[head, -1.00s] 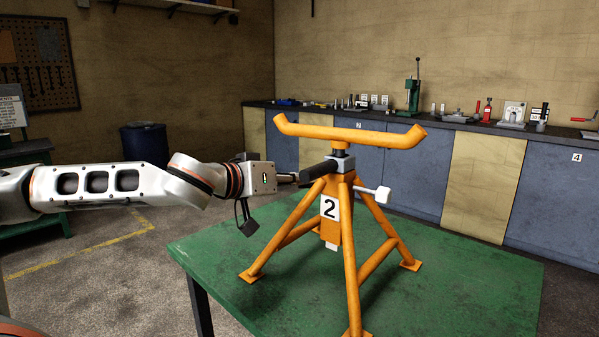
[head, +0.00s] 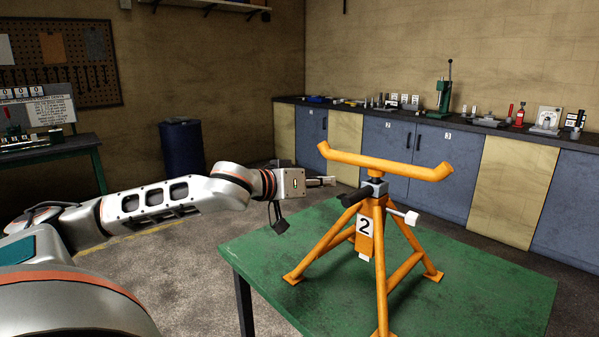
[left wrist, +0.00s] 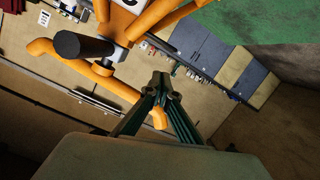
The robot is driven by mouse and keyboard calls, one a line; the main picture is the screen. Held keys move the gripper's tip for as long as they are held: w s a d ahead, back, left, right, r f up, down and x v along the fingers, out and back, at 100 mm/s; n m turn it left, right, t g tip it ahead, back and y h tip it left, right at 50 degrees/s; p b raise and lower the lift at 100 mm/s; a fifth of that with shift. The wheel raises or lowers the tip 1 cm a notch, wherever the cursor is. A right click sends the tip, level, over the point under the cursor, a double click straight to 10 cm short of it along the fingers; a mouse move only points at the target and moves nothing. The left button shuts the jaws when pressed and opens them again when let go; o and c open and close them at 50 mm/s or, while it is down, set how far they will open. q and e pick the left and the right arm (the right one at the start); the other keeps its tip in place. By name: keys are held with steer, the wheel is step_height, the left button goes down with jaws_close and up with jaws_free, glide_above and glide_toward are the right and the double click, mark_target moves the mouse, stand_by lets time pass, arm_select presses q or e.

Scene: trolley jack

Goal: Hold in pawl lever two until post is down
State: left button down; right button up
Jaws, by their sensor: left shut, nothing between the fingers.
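The orange stand (head: 366,248) marked 2 stands upright on a green table. Its wide orange saddle bar (head: 385,162) sits low, close above the grey collar (head: 374,188). A thick black handle (head: 355,196) sticks out of the collar to the left; it also shows in the left wrist view (left wrist: 84,45). A white-ended lever (head: 411,217) sticks out to the right. I cannot tell which is pawl lever two. My left gripper (head: 332,181) is shut and empty, left of the black handle and apart from it. Its fingertips meet in the left wrist view (left wrist: 163,82). My right gripper is out of view.
The green table (head: 470,265) has bare room around the stand's feet. A long workbench (head: 400,112) with tools runs along the back wall. A blue drum (head: 182,148) and a side bench (head: 50,150) stand at the left.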

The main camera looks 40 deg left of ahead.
arm_select(q)
steer(key=p+v, duration=0.3)
steer(key=v, duration=0.3)
steer(key=shift+f+p, duration=0.15)
steer(key=shift+p, duration=0.15)
stand_by(0.3)
steer(key=shift+s, duration=0.1)
